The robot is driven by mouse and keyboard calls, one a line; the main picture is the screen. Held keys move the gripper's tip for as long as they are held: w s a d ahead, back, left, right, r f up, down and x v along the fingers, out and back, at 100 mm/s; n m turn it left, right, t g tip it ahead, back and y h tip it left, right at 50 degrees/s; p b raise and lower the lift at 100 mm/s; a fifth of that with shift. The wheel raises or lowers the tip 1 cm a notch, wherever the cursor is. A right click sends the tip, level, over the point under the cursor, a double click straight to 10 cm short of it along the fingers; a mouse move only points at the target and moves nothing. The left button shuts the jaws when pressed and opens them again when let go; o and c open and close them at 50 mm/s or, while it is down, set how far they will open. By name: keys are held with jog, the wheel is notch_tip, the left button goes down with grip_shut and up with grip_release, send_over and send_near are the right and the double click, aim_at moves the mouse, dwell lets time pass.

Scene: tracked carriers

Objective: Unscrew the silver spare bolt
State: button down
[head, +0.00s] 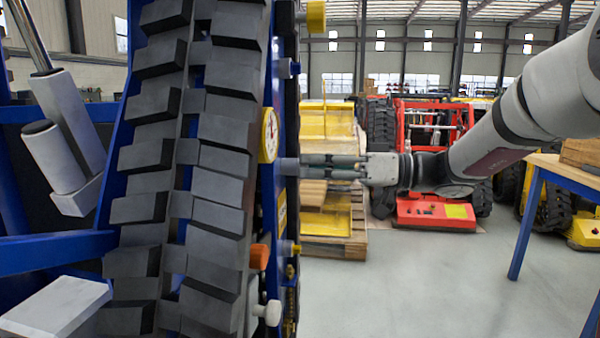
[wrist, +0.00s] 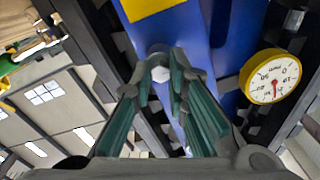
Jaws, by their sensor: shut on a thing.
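The silver bolt (wrist: 160,74) has a hex head and sits on the blue side frame of the tracked carrier. In the wrist view it lies between my fingertips (wrist: 160,66), which are shut on it. In the head view the bolt (head: 288,166) sticks out to the right of the blue frame, and my gripper (head: 305,166) reaches it level from the right. Its inner end, at the frame, is hidden. I cannot tell how far its thread is in.
A dial gauge (head: 269,135) sits close beside the bolt and shows in the wrist view (wrist: 273,77). Other fittings stick out nearby: a blue-grey one (head: 287,68) above, an orange knob (head: 259,257) and a white knob (head: 269,313) below. Rubber track (head: 150,208) lies left; open floor lies right.

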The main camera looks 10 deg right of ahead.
jog(key=n, duration=0.3)
jog(key=shift+s+n, duration=0.1)
jog(key=shift+n, duration=0.2)
jog(key=c, duration=1.7)
grip_release()
jog(key=m+p, duration=0.8)
jog(key=m, duration=0.2)
